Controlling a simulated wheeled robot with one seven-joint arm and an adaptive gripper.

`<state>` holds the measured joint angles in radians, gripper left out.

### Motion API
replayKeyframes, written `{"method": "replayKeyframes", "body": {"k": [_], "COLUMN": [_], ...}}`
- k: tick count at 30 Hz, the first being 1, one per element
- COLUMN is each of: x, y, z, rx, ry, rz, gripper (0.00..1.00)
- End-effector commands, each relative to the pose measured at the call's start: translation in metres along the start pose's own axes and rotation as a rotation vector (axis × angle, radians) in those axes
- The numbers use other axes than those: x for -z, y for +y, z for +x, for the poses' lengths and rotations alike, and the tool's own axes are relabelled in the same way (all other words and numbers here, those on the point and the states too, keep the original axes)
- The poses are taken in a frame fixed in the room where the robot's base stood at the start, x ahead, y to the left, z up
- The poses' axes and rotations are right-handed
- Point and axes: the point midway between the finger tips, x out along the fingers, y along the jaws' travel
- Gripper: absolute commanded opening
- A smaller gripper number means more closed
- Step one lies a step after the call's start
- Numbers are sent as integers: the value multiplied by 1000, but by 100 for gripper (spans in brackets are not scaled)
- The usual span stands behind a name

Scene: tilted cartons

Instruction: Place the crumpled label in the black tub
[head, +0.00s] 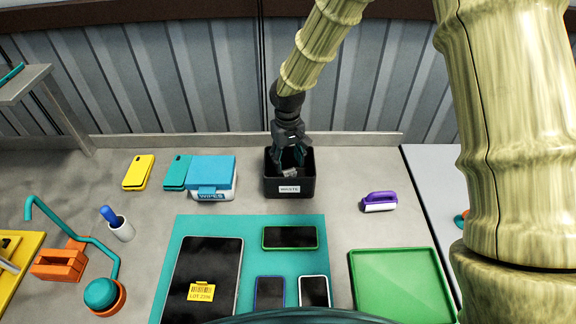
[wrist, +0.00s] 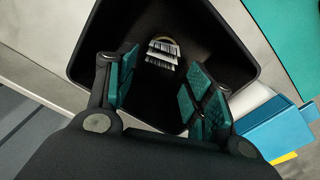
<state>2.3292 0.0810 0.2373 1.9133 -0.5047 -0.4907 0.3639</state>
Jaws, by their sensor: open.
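The black tub (head: 290,187), marked WASTE, stands at the back middle of the table. My gripper (head: 289,155) is at the tub's mouth, pointing down into it. In the wrist view my gripper (wrist: 160,92) has its two teal-padded fingers spread apart, with nothing between the pads. The crumpled label (wrist: 162,53), white with black bar stripes, is inside the black tub (wrist: 205,35), beyond the fingertips and apart from them. In the head view the label (head: 289,171) shows only as a small pale patch inside the tub.
A blue-lidded wipes box (head: 211,177) stands just left of the tub. A purple-handled brush (head: 379,201) lies to the right. A teal mat (head: 255,255) with a tablet and several phones is in front, beside a green tray (head: 398,285). A low ledge runs behind.

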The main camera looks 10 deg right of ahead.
Motion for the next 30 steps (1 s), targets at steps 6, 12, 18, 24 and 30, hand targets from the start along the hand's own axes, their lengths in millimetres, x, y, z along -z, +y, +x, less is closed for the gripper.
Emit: {"method": "replayKeyframes", "body": {"k": [6, 12, 18, 24, 30], "x": [1, 1, 0, 0, 0], "y": [0, 0, 0, 0, 0], "z": [-31, -59, -81, -90, -91], "rx": [0, 0, 0, 0, 0], "ry": [3, 2, 1, 0, -1], "rz": [1, 1, 2, 1, 1], "gripper": [52, 52, 52, 52, 52]}}
